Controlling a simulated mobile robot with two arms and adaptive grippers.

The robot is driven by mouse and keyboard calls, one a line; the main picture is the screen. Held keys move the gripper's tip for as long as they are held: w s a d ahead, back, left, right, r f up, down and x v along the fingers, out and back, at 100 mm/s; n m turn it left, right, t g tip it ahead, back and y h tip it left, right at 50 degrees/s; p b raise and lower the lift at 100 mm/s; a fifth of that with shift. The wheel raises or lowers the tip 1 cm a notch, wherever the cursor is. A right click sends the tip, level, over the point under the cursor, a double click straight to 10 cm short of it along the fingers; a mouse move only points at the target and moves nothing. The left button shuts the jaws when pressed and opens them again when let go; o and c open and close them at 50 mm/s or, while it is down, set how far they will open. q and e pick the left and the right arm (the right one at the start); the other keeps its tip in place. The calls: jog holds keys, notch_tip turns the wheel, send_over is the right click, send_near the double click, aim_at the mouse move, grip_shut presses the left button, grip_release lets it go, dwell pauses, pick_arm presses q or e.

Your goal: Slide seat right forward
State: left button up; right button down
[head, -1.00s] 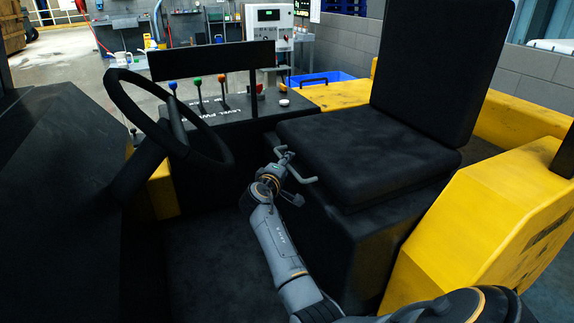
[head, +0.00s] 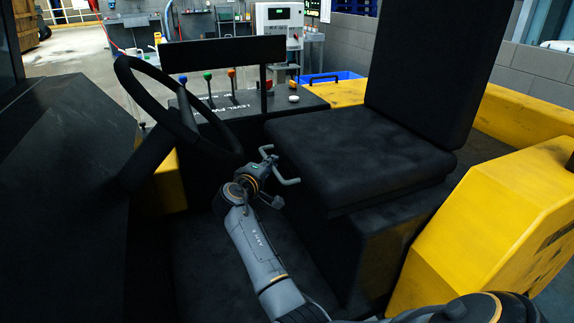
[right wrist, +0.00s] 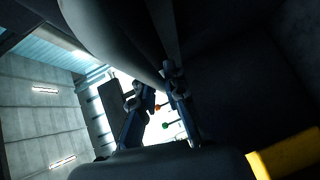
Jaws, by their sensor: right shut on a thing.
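The black seat has a flat cushion (head: 355,150) and an upright backrest (head: 425,65), and sits on a dark base box at the right of the head view. A grey bent lever (head: 288,181) sticks out by the cushion's left front edge. My right gripper (head: 266,163) is at this lever, beside and slightly below the cushion, and is shut on it. In the right wrist view, its two fingers (right wrist: 157,88) show close under a large dark surface; the lever is hard to make out there. My left gripper is not in view.
A black steering wheel (head: 172,110) stands left of my right gripper. A control panel (head: 240,108) with coloured levers lies beyond the cushion's far edge. A yellow body panel (head: 485,220) stands at the right.

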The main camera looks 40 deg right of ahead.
jog(key=shift+a+f, duration=0.2)
jog(key=c, duration=1.5)
grip_release()
jog(key=shift+w+a, duration=0.1)
jog(key=shift+a, duration=0.05)
jog(key=shift+o, duration=0.7)
jog(key=shift+a+r, duration=0.1)
jog(key=shift+r, duration=0.05)
jog(key=v, duration=1.2)
